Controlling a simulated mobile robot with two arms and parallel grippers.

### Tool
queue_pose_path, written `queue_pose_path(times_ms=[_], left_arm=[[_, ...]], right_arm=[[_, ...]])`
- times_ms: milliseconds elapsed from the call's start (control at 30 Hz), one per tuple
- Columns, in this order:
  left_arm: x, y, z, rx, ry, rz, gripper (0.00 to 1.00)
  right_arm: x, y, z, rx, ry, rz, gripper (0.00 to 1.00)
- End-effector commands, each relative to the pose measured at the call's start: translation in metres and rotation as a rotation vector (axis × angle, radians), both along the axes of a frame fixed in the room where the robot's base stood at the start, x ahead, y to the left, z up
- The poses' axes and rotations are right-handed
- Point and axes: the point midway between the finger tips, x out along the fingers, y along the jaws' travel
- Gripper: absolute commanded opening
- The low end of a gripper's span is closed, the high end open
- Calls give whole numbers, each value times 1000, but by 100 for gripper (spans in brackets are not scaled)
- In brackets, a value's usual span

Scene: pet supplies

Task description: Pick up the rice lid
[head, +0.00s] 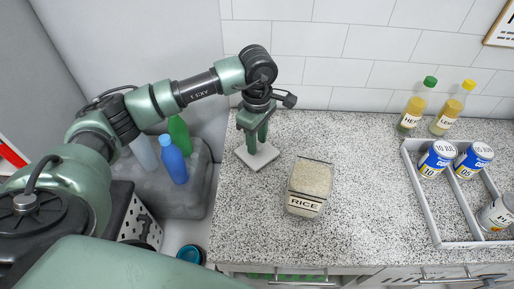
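The rice lid (257,157) is a pale, square plate at the back left of the speckled counter, turned at an angle. My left gripper (256,146) points straight down with its fingertips at the middle of the lid. The fingers hide the lid's centre, so I cannot tell whether they are closed on it or whether the lid touches the counter. The rice container (306,198), a clear box labelled RICE, stands uncovered to the right and nearer, with rice showing at its top. My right gripper is not in view.
A white divided tray (430,215) with several cans stands at the right. Two bottles, one green-capped (415,107) and one yellow-capped (453,110), stand behind it. A grey bin (201,190) with bottles is left of the counter. The counter between container and tray is clear.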

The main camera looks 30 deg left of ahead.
Motion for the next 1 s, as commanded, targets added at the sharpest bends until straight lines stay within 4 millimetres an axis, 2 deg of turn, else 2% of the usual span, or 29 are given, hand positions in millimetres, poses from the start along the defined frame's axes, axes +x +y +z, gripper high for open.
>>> queue_pose_path(times_ms=[133, 367, 400, 500, 833, 1000], left_arm=[[0, 0, -13, 0, 0, 0, 36], [0, 0, -15, 0, -2, -1, 36], [0, 0, -15, 0, -2, -1, 24], [0, 0, -15, 0, -2, 0, 0], [1, 0, -13, 0, -3, 0, 0], [1, 0, -2, 0, -5, 0, 0]], right_arm=[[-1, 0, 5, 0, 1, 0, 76], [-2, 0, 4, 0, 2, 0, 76], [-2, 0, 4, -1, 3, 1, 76], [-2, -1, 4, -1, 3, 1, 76], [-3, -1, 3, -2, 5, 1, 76], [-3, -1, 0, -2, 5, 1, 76]])
